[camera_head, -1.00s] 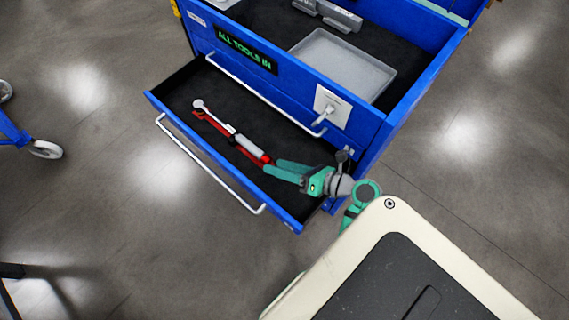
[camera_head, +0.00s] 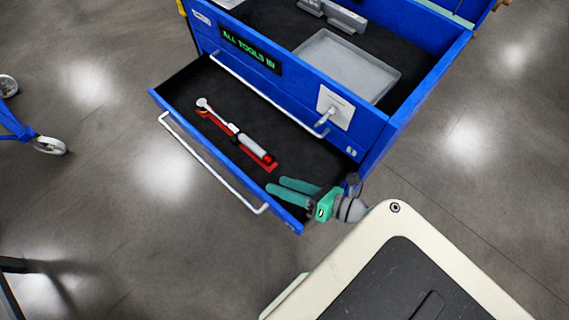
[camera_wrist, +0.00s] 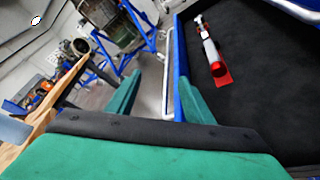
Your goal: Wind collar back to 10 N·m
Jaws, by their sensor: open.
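The torque wrench (camera_head: 234,131) lies in the open blue drawer (camera_head: 300,143), on a red holder (camera_head: 259,165). It has a silver head at the left and a grey grip with a red end that I take to be the collar (camera_head: 268,159). Its scale is too small to read. The wrench also shows in the wrist view (camera_wrist: 210,50), ahead and to the right. My gripper (camera_head: 276,187) is open and empty over the drawer's right front part, apart from the wrench. Its green fingers also show in the wrist view (camera_wrist: 157,95), straddling the drawer's front wall there.
The blue cabinet (camera_head: 372,130) has a sign reading "ALL TOOLS IN" (camera_head: 248,48). Its top holds a grey tray (camera_head: 345,68) and a grey tool (camera_head: 333,14). The drawer's front has a long handle (camera_head: 213,165).

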